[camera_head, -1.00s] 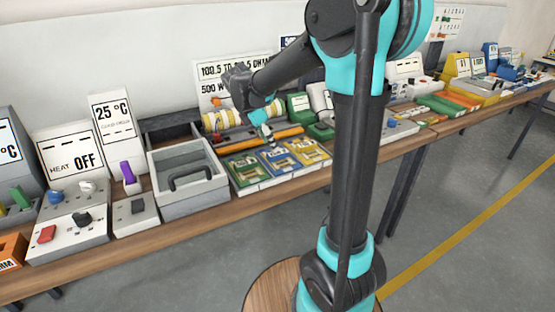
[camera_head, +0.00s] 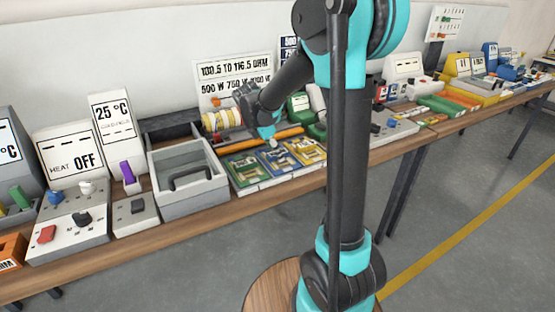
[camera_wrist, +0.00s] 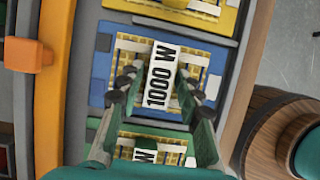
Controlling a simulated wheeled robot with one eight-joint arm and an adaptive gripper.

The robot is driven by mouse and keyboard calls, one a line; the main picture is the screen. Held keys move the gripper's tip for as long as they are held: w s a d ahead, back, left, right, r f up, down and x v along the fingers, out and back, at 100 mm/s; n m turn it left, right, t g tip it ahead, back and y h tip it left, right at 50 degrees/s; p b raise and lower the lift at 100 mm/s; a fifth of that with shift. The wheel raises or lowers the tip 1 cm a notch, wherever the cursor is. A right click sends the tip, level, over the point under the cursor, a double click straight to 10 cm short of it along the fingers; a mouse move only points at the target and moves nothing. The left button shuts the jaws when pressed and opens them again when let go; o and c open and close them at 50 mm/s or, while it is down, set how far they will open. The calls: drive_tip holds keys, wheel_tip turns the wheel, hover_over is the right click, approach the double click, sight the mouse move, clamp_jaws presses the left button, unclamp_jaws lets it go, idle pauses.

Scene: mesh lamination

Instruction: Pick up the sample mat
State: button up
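Green (camera_head: 246,176), blue (camera_head: 268,167) and yellow (camera_head: 306,150) trays lie side by side on the bench. In the wrist view, the blue tray (camera_wrist: 101,66) holds a yellow mesh piece (camera_wrist: 127,48) with a white "1000 W" label (camera_wrist: 161,80). The green tray (camera_wrist: 175,131) and yellow tray (camera_wrist: 228,20) hold similar mesh pieces. I cannot tell which is the sample mat. My gripper (camera_wrist: 158,84) is open over the blue tray, its two fingers on either side of the label. It also shows in the head view (camera_head: 270,137). Finger contact cannot be judged.
An orange bar (camera_wrist: 46,90) runs behind the trays. A grey box with a handle (camera_head: 188,180) stands left of them. A yellow-banded roll (camera_head: 222,119) and an ohm sign (camera_head: 234,78) stand behind. A wooden round top (camera_head: 268,287) is below the bench front.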

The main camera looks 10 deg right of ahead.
clamp_jaws()
wheel_tip(320, 180, up, 20)
idle(0.7)
